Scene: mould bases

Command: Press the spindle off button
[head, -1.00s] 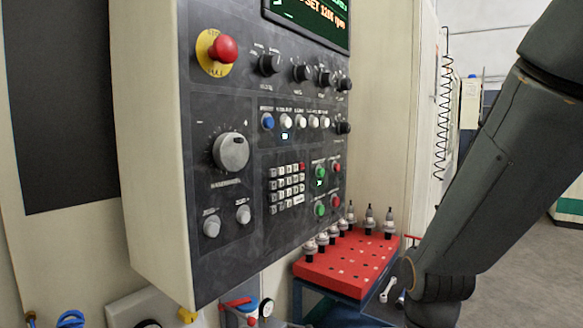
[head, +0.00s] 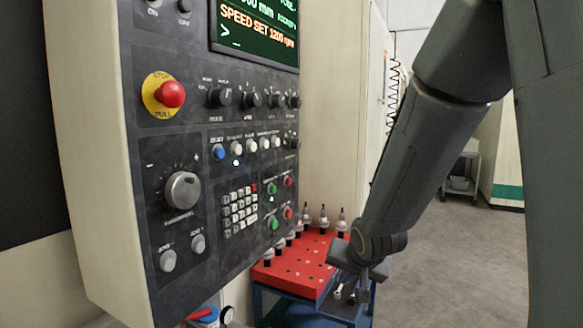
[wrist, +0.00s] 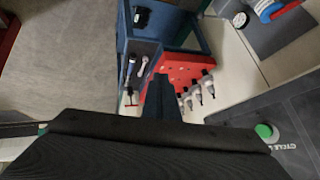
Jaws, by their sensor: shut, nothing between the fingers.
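The machine's dark control panel (head: 215,120) fills the left of the head view. Right of its keypad are two green buttons, upper (head: 272,188) and lower (head: 272,223), and two red buttons, upper (head: 288,182) and lower (head: 289,213). Their labels are too small to read, so I cannot tell which is spindle off. My gripper (head: 363,292) is right of the panel, in front of the red rack, apart from the buttons. It is shut and empty, and its fingers (wrist: 161,88) show in the wrist view. A green button (wrist: 265,132) marked "CYCLE" shows there at right.
A red tool rack (head: 297,268) with several tool holders stands on a blue cart below the panel, close to my gripper. A red emergency stop (head: 170,94) and a dial (head: 182,190) stick out of the panel. The floor (head: 450,260) at right is open.

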